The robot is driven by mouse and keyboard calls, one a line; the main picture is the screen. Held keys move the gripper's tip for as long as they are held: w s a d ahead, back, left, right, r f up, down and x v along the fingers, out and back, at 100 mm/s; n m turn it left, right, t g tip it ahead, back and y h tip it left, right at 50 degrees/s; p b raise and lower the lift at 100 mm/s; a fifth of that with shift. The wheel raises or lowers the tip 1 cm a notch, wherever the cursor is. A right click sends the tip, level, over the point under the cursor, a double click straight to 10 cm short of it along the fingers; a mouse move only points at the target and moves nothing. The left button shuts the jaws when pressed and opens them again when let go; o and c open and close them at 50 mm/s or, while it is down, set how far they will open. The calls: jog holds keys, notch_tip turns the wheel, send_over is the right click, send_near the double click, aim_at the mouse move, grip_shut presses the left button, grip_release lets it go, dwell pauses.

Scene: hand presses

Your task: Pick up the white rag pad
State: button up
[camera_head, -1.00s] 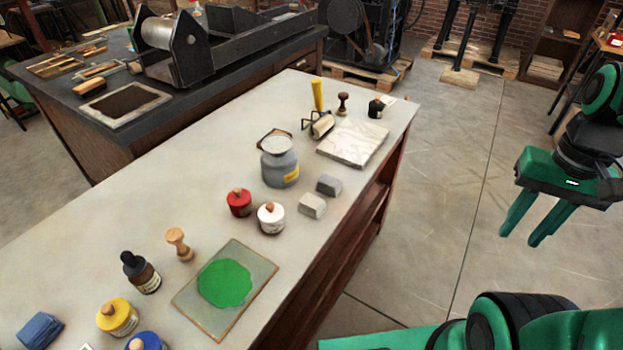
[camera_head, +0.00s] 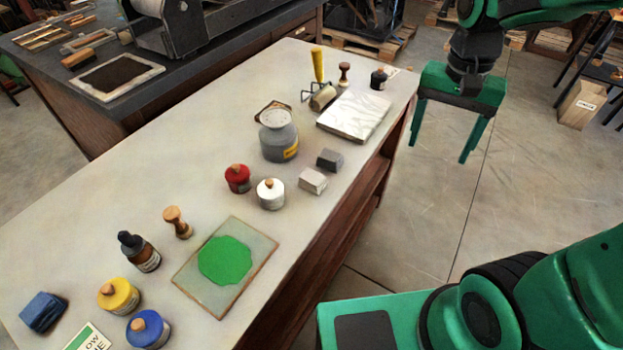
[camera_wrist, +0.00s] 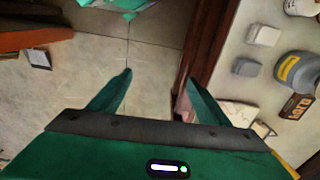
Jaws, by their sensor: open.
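The white rag pad (camera_head: 312,181) appears to be the small pale block near the right edge of the light worktable (camera_head: 130,208). A darker grey pad (camera_head: 330,159) lies just behind it. In the wrist view the pale pad (camera_wrist: 263,35) is at upper right, with the grey pad (camera_wrist: 247,67) below it. My gripper (camera_head: 438,152) is open and empty, fingers pointing down, beyond the table's right edge over the floor. It is to the right of both pads and apart from them. In the wrist view my gripper (camera_wrist: 158,88) has the table edge by its right finger.
A grey jar (camera_head: 279,138), red pot (camera_head: 238,178) and white pot (camera_head: 270,194) stand left of the pads. A pale slab (camera_head: 354,115) lies behind them. A plate with green ink (camera_head: 225,262) lies in front. Open floor (camera_head: 430,220) is right of the table.

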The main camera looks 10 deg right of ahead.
jog(key=w+a+f, duration=0.1)
jog(key=w+a, duration=0.4)
jog(key=a, duration=0.6)
send_over(309, 179)
jog(key=shift+m+y, duration=0.3)
jog(key=shift+m, duration=0.1)
notch_tip(309, 179, down, 8)
jog(key=shift+d+r, duration=0.1)
jog(key=shift+f, duration=2.9)
jog(key=c, duration=1.1)
